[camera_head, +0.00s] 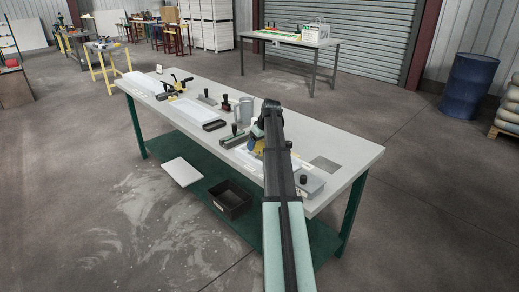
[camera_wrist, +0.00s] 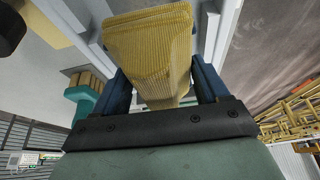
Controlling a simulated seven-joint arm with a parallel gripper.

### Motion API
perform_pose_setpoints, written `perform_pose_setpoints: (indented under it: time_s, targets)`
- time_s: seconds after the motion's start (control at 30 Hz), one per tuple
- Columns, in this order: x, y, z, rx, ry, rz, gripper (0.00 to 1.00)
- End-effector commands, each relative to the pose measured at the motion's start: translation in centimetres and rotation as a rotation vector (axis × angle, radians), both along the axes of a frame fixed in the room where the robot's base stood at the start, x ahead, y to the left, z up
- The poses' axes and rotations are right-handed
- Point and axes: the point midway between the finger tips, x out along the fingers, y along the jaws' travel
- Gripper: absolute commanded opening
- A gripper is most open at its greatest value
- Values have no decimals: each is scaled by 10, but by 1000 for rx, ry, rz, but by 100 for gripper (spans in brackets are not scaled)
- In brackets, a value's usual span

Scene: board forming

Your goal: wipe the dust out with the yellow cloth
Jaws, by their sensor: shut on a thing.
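The yellow cloth (camera_wrist: 150,50) is ribbed and folded, and it fills the gap between the two blue fingers of my gripper (camera_wrist: 158,78) in the wrist view. My gripper is shut on it. In the head view my gripper (camera_head: 257,138) is over the near right part of the workbench, and a bit of the yellow cloth (camera_head: 258,148) shows beside it. The cloth is over a pale grey form with raised edges (camera_wrist: 212,30). My arm hides much of this form in the head view. I cannot make out any dust, nor whether the cloth touches the bottom.
A black bin (camera_head: 232,200) stands on the green shelf below. The bench's right end is mostly clear.

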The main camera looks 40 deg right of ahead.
Motion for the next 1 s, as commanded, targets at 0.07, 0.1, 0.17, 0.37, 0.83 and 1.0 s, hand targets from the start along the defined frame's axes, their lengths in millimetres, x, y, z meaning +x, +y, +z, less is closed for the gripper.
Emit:
perform_pose_setpoints:
  time_s: [0.07,0.1,0.17,0.37,0.83,1.0]
  targets:
    - [0,-1,8,-1,-1,0,45]
    - [0,-1,12,-1,-1,0,45]
    - [0,-1,17,-1,-1,0,45]
    - [0,-1,35,-1,-1,0,45]
    - [0,0,53,0,0,-1,45]
    - [0,0,53,0,0,0,45]
